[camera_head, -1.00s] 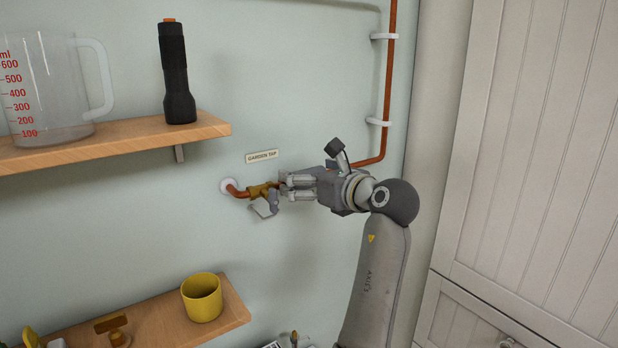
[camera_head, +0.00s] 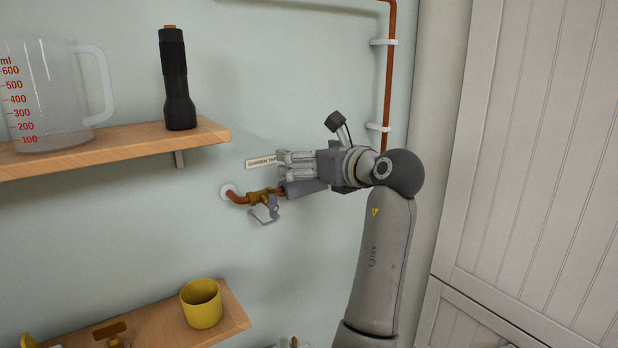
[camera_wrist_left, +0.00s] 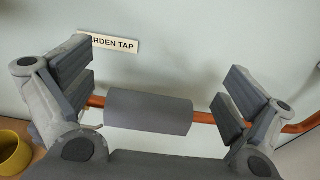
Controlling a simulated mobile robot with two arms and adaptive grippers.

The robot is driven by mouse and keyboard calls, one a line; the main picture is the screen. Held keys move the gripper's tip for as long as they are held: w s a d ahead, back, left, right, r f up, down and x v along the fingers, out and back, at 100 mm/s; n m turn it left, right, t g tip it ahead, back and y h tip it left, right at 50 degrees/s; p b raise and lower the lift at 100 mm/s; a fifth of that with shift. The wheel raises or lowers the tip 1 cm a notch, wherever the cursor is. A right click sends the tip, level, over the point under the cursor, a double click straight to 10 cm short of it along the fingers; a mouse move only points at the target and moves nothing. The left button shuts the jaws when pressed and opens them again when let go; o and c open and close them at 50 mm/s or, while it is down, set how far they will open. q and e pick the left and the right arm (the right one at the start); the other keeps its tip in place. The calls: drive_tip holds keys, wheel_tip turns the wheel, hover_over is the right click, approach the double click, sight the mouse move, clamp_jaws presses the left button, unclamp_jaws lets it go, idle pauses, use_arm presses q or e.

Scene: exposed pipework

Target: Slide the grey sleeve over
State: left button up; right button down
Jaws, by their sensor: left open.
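The grey sleeve (camera_head: 305,188) sits around the copper pipe, right of the brass garden tap (camera_head: 260,196) with its pale lever (camera_head: 268,213). A short bit of bare copper shows between sleeve and tap. My left gripper (camera_head: 298,163) is just above the sleeve in the head view and partly covers its surroundings. In the left wrist view the gripper (camera_wrist_left: 156,92) is open and empty, its fingers spread beyond the two ends of the sleeve (camera_wrist_left: 148,111); they look apart from it. My right gripper is not in view.
The copper pipe (camera_head: 388,80) climbs the wall at right in white clips. A GARDEN TAP label (camera_head: 260,162) is behind the gripper. An upper shelf (camera_head: 110,148) holds a jug and torch (camera_head: 176,80); a lower shelf holds a yellow cup (camera_head: 201,304). A cupboard stands at right.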

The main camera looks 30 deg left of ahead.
sight(309, 189)
use_arm(q)
drive_tip(key=shift+r, duration=2.3)
drive_tip(key=shift+f, duration=0.1)
